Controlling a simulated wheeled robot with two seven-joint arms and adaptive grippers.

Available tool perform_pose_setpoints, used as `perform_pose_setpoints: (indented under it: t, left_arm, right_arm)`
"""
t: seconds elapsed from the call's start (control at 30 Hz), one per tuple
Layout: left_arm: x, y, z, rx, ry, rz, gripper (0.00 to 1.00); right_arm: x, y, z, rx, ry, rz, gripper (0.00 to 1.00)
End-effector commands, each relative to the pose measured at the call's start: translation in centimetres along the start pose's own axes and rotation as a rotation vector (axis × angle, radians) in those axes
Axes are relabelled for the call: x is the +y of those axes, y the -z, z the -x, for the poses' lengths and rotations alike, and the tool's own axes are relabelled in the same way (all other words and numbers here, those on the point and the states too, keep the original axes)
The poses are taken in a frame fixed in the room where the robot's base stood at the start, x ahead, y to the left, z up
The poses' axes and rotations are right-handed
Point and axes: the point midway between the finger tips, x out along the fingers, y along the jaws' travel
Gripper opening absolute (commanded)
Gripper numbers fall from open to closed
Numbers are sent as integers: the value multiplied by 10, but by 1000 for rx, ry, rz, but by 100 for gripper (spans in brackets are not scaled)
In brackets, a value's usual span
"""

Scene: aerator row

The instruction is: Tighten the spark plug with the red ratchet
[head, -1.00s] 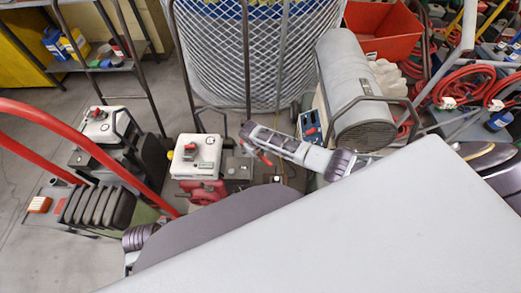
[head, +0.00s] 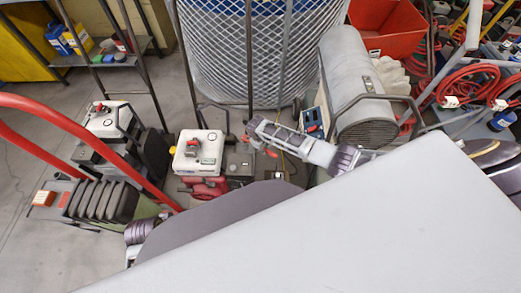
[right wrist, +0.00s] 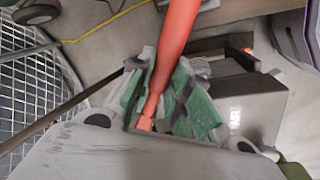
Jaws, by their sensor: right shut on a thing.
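The red ratchet (right wrist: 174,45) is between the green-padded fingers of my right gripper (right wrist: 165,98), which is shut on it. In the head view, my right gripper (head: 256,132) reaches in from the right, and a small red part of the ratchet (head: 273,152) shows below it. It is beside a small engine unit with a white top (head: 199,150) and red lower parts. I cannot make out the spark plug in either view. My left gripper is not in view; only part of my left arm shows low in the head view.
Another white-topped machine (head: 107,118) stands at left, behind red tubing (head: 95,140). A mesh cage (head: 250,60) is behind, with a grey cylindrical heater (head: 355,85) and red bin (head: 388,28) at right. Grey floor is clear at far left.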

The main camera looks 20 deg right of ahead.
Motion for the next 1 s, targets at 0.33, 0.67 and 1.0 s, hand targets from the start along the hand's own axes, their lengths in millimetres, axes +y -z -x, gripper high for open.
perform_pose_setpoints:
  t: [0.33,0.67,1.0]
  left_arm:
    - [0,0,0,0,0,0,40]
    - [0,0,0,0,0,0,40]
    - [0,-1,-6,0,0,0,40]
  right_arm:
    - [18,0,-3,31,0,155,0]
    - [20,0,-3,34,0,169,0]
    - [30,3,-6,52,-1,260,0]
